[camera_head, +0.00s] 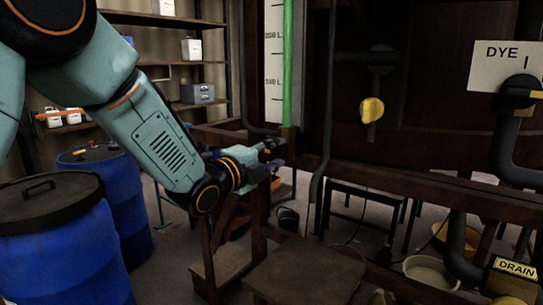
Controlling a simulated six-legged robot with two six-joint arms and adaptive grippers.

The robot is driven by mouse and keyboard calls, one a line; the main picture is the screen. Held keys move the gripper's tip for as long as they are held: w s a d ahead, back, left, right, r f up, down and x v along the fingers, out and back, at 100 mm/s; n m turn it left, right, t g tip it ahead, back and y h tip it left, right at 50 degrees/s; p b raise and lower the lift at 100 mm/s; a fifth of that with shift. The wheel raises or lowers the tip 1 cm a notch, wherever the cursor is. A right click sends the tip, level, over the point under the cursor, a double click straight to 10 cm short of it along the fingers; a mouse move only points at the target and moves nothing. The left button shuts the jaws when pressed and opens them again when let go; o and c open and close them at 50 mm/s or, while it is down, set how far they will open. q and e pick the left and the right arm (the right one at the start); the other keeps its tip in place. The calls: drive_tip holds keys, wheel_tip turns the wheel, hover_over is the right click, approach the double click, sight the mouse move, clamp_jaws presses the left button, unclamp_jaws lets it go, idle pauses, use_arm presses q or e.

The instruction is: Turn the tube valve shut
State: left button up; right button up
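A green sight tube (288,65) stands upright beside a white scale board (274,60) with litre marks. A brownish fitting (289,136) is at the tube's lower end; no valve handle can be made out clearly there. My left gripper (276,156) is just below and left of this fitting, its dark fingers pointing right. It is small and dark, so its opening and any contact are unclear. A yellow-handled valve (371,110) on a dark pipe is further right, apart from the gripper. My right gripper is not in view.
Blue drums (62,245) stand at the left. A wooden stool (305,272) is below the gripper. At the right are a DYE sign (500,60), a thick pipe (503,145) and a DRAIN sign (516,268). A timber beam (430,175) crosses the front of the vat.

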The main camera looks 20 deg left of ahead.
use_arm(q)
drive_tip(key=v, duration=1.2)
drive_tip(key=shift+r, duration=0.1)
idle(0.4)
drive_tip(key=s+f+n+g+y, duration=0.2)
drive_tip(key=s+f+n+g, duration=0.2)
drive_tip(key=f+n, duration=0.75)
drive_tip(key=s+f+n+g+y, duration=0.2)
drive_tip(key=s+f+n+g, duration=0.25)
drive_tip(key=f+n, duration=0.75)
drive_tip(key=s+f+g+y, duration=0.1)
drive_tip(key=s+f+g, duration=0.3)
drive_tip(key=s+f, duration=0.7)
drive_tip(key=s+f+g+y, duration=0.1)
drive_tip(key=s+f+g, duration=0.3)
drive_tip(key=s+f, duration=0.7)
drive_tip(key=s+m, duration=0.1)
drive_tip(key=s, duration=0.4)
drive_tip(key=shift+s+a+f, duration=0.15)
drive_tip(key=shift+s+a, duration=0.1)
